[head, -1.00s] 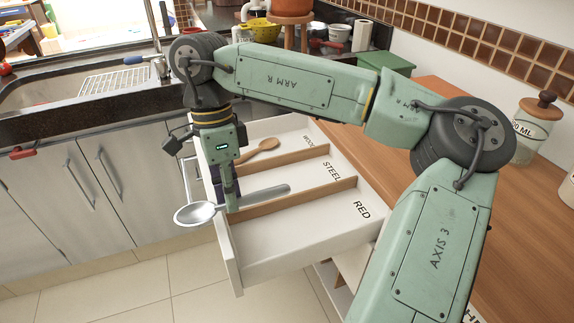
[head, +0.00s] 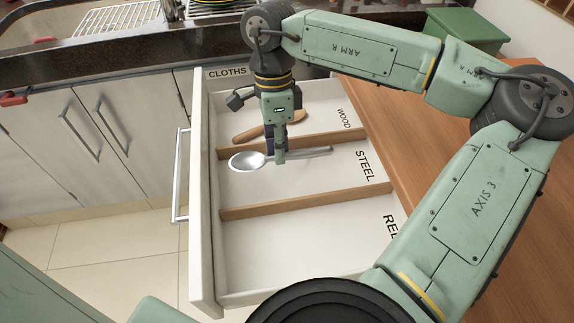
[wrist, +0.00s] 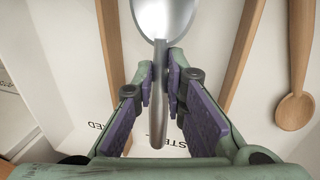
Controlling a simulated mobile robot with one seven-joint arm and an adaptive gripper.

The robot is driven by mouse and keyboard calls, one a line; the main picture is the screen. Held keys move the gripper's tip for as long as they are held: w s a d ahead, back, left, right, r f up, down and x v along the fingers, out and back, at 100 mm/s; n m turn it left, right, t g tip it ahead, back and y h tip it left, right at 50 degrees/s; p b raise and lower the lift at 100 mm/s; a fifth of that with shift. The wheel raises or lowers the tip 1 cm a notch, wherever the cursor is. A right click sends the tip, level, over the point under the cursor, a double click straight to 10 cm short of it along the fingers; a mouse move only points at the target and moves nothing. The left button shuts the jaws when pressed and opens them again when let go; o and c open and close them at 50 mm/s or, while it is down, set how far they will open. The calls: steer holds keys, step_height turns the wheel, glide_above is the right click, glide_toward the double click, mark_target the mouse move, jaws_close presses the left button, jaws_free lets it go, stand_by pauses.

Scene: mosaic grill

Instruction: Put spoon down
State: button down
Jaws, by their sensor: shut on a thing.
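A metal spoon (head: 248,161) is held level in my gripper (head: 278,157), which grips it by the handle. In the head view the spoon lies across the STEEL compartment (head: 290,186) of the open drawer (head: 201,235), with its bowl to the left. Whether it touches the compartment floor I cannot tell. The wrist view shows the spoon's bowl (wrist: 165,14) beyond the purple-padded fingers (wrist: 166,72) and its handle between them. The STEEL compartment otherwise looks empty.
A wooden spoon (head: 263,130) lies in the WOOD compartment, partly hidden behind my gripper. Wooden dividers (head: 305,201) separate the compartments. The RED compartment (head: 285,250) looks empty. A wooden counter (head: 420,140) stands right of the drawer.

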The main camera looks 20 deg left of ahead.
mark_target(280, 180)
steer(key=x, duration=0.4)
steer(key=w+x, duration=0.1)
steer(key=x, duration=0.1)
steer(key=shift+a+f+p, duration=0.15)
steer(key=shift+a+p, duration=0.25)
steer(key=shift+f, duration=0.2)
steer(key=shift+f, duration=0.1)
steer(key=shift+w+f+b, duration=0.1)
steer(key=shift+f+b, duration=0.05)
steer(key=shift+b, duration=0.15)
steer(key=c, duration=1.6)
jaws_free()
steer(key=shift+c, duration=0.2)
steer(key=b+v, duration=0.1)
steer(key=v, duration=1.1)
steer(key=shift+r, duration=0.35)
